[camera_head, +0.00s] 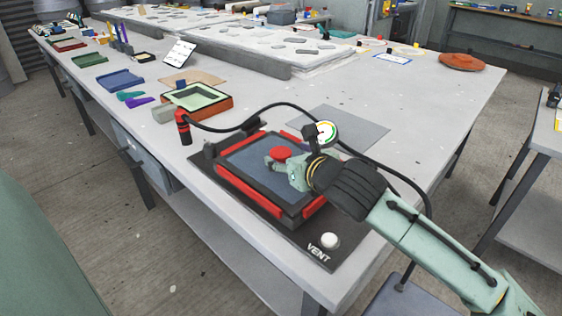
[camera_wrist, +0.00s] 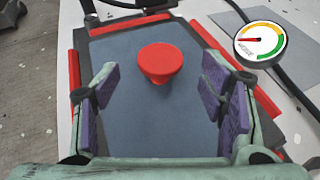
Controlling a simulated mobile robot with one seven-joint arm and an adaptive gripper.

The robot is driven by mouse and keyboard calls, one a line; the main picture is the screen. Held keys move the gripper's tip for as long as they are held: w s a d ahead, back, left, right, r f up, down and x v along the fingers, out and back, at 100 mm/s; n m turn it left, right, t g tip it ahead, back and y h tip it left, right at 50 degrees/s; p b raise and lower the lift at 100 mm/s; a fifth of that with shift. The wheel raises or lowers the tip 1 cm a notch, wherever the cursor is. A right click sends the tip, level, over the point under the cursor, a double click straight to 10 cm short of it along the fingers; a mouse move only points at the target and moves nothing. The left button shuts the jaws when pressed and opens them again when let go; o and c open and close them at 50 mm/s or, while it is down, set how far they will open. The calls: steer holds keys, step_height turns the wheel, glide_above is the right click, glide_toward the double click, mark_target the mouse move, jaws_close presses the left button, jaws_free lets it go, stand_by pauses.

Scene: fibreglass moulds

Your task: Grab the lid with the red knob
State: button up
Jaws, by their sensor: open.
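The lid (camera_head: 246,160) is a flat blue-grey panel lying in a dark frame with red edge strips on the workbench. Its red knob (camera_head: 281,153) stands up near the middle. In the wrist view the lid (camera_wrist: 125,115) fills the centre and the red knob (camera_wrist: 160,62) is just beyond my fingertips. My gripper (camera_head: 279,163) is over the lid, at the knob in the head view. In the wrist view my gripper (camera_wrist: 158,85) is open, with one purple-padded finger on each side and nothing between them. The head view partly hides the lid behind my gripper.
A round gauge (camera_wrist: 260,42) stands at the frame's right. A black hose arches behind the frame. A white vent button (camera_head: 329,241) is at the front corner. A red-handled fitting (camera_head: 183,127) and an orange-red tray (camera_head: 198,98) stand behind left.

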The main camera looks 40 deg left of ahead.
mark_target(282, 154)
steer(key=shift+x, duration=1.5)
steer(key=shift+c, duration=0.4)
steer(key=shift+r, duration=0.1)
jaws_close()
